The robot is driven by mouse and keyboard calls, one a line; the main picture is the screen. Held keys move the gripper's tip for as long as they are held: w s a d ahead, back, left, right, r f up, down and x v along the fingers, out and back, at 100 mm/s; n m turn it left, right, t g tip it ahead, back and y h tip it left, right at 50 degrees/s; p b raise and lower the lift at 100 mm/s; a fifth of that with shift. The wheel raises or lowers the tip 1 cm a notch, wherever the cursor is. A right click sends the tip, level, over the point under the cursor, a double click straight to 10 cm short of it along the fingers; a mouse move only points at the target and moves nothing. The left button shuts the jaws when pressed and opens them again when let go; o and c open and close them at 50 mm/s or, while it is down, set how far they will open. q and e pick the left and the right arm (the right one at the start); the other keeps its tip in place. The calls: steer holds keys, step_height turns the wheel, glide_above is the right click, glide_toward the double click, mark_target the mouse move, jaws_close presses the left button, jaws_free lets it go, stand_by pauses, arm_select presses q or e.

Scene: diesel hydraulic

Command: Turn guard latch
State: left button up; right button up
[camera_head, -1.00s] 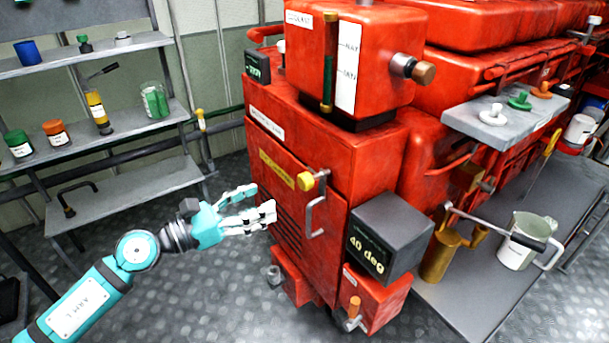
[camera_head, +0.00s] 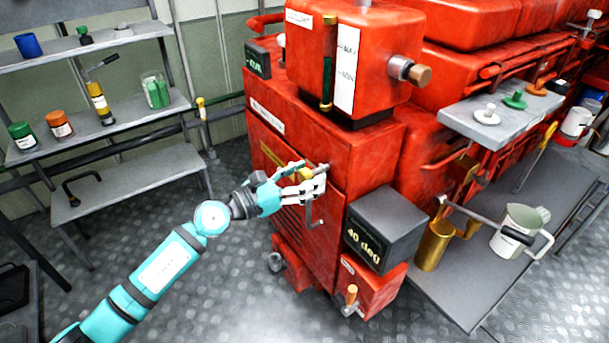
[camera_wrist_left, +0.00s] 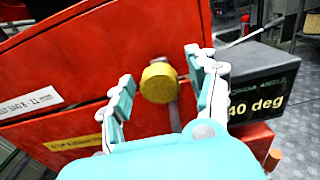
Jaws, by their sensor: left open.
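The guard latch is a yellow knob (camera_wrist_left: 159,83) on the front of the red machine's guard panel (camera_head: 272,178). In the left wrist view the knob lies between the two open fingers of my left gripper (camera_wrist_left: 164,92), with a gap to the left finger and the right finger closer. In the head view my left gripper (camera_head: 308,180) is at the latch, and its fingers hide most of the knob (camera_head: 305,174). A grey handle (camera_head: 316,213) hangs just below the latch, partly covered by the fingers. My right gripper does not show.
A dark box reading "40 deg" (camera_head: 387,229) sticks out to the right of the latch. A shelf rack (camera_head: 140,190) with jars stands at the left. A bench (camera_head: 480,275) with a jug (camera_head: 519,231) and a brass can (camera_head: 434,246) is at the right.

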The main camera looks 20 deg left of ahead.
arm_select(q)
steer(key=c, duration=1.2)
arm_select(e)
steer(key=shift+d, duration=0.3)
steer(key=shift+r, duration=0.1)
arm_select(q)
steer(key=n+p, duration=0.3)
steer(key=shift+r+n, duration=0.25)
steer(key=shift+n, duration=0.15)
steer(key=n+p, duration=0.4)
steer(key=n, duration=0.1)
steer(key=n+p, duration=0.3)
steer(key=n, duration=0.2)
steer(key=shift+f+n, duration=0.15)
steer(key=shift+n, duration=0.25)
steer(key=n+p, duration=0.1)
steer(key=n, duration=0.1)
steer(key=shift+n+p, duration=0.3)
steer(key=shift+n, duration=0.1)
steer(key=shift+f, duration=0.1)
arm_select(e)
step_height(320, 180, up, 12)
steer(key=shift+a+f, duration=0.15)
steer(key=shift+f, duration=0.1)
arm_select(q)
steer(key=shift+n, duration=0.4)
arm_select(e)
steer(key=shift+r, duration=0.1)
